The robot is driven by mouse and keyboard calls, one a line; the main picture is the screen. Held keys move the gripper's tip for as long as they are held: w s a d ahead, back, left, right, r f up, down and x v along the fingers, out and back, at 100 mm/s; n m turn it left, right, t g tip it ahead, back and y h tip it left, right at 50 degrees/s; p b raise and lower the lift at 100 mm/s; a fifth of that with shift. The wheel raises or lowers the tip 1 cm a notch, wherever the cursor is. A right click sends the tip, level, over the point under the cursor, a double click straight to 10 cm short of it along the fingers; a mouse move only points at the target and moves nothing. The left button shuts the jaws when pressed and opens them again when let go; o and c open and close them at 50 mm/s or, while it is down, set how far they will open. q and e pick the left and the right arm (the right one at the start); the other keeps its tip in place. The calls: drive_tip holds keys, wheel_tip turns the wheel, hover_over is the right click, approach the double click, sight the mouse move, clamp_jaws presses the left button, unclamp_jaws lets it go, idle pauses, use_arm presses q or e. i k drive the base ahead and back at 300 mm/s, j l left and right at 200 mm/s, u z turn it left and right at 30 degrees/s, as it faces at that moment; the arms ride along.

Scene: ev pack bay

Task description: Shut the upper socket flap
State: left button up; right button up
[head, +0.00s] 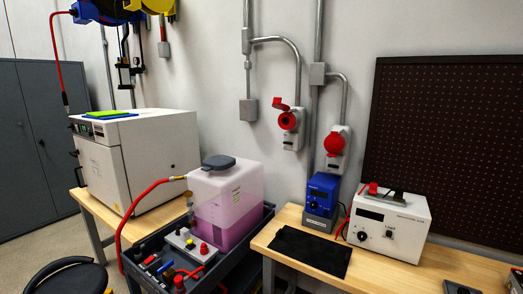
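Two red-and-white sockets are mounted on the wall in the head view. The upper socket (290,121) is the left one, and its red flap (280,103) stands open, raised above the round red opening. The lower socket (334,145) is to its right, and its round red cover looks shut. Neither of my grippers can be made out in this view.
Below the sockets, a dark cart (243,242) holds a tank of pink liquid (225,200). A wooden bench (390,268) on the right carries a blue device (322,193), a white instrument (389,217) and a black mat (308,252). A white oven (150,157) stands left.

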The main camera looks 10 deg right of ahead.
sight(276, 104)
drive_tip(key=i+l+u, duration=0.25)
drive_tip(key=i+l, duration=0.55)
